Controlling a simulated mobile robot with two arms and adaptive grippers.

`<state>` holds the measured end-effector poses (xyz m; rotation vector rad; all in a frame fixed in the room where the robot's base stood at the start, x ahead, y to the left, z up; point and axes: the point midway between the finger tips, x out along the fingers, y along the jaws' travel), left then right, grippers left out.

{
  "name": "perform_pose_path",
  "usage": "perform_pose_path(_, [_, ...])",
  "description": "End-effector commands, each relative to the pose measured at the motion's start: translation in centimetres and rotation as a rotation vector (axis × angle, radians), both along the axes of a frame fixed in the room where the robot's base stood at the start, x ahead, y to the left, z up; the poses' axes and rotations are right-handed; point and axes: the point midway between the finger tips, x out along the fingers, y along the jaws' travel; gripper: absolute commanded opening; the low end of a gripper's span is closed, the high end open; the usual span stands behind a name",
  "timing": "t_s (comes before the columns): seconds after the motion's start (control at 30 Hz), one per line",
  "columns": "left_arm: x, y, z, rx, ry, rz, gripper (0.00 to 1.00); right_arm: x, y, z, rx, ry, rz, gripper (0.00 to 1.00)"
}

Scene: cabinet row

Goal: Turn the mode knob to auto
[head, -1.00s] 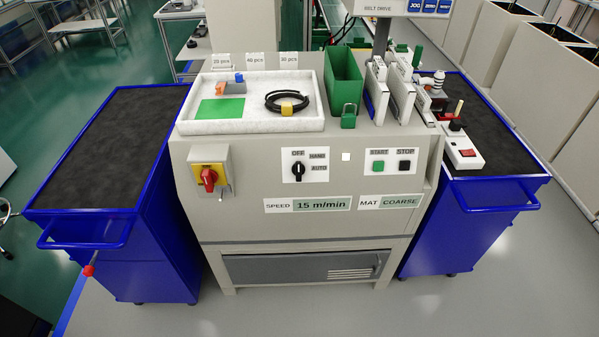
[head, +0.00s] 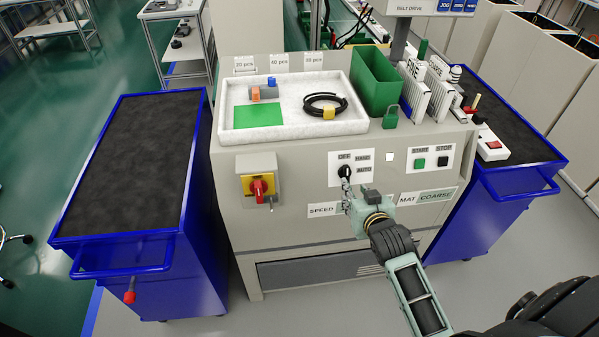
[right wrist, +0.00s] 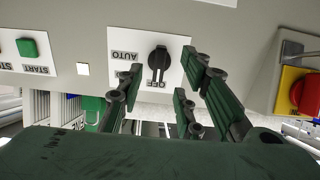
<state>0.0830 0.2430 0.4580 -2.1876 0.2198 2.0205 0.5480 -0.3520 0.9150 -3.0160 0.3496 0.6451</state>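The mode knob (head: 345,171) is a black rotary knob on a white plate on the front of the grey machine, with OFF, HAND and AUTO labels beside it. In the right wrist view the plate is upside down, and the knob (right wrist: 158,62) appears to point at OFF. My right gripper (head: 347,186) is in front of the plate, just below the knob in the head view. In the right wrist view its fingers (right wrist: 163,78) are spread, with the knob showing between them. Contact cannot be told. The HAND label is hidden there by a finger. My left gripper is not in view.
A red and yellow switch (head: 258,187) is left of the plate. The green START button (head: 420,163) and black STOP button (head: 443,161) are to its right. A white tray (head: 225,130) and green bin (head: 375,85) stand above. Blue carts (head: 120,255) flank the machine.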

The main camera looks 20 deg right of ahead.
Motion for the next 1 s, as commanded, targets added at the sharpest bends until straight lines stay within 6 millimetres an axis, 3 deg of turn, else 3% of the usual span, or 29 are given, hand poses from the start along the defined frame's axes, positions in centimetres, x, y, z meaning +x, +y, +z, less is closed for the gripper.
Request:
perform_pose_path(0.03, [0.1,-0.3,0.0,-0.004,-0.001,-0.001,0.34,0.1,-0.3,1.0,-0.003,-0.016,-0.006,0.33])
perform_pose_path(0.17, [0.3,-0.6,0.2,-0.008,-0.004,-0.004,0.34,0.7,-0.6,1.6,-0.003,-0.028,-0.009,0.33])
perform_pose_path(0.4, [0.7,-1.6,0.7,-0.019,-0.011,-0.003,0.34,3.6,-1.2,0.4,-0.002,-0.026,-0.008,0.33])
perform_pose_path(0.6, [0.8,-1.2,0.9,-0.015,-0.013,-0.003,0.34,5.9,-1.7,-0.7,-0.002,-0.026,-0.007,0.33])
perform_pose_path(1.0, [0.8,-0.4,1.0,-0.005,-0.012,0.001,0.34,7.2,-2.0,-1.4,-0.003,-0.026,-0.007,0.33])
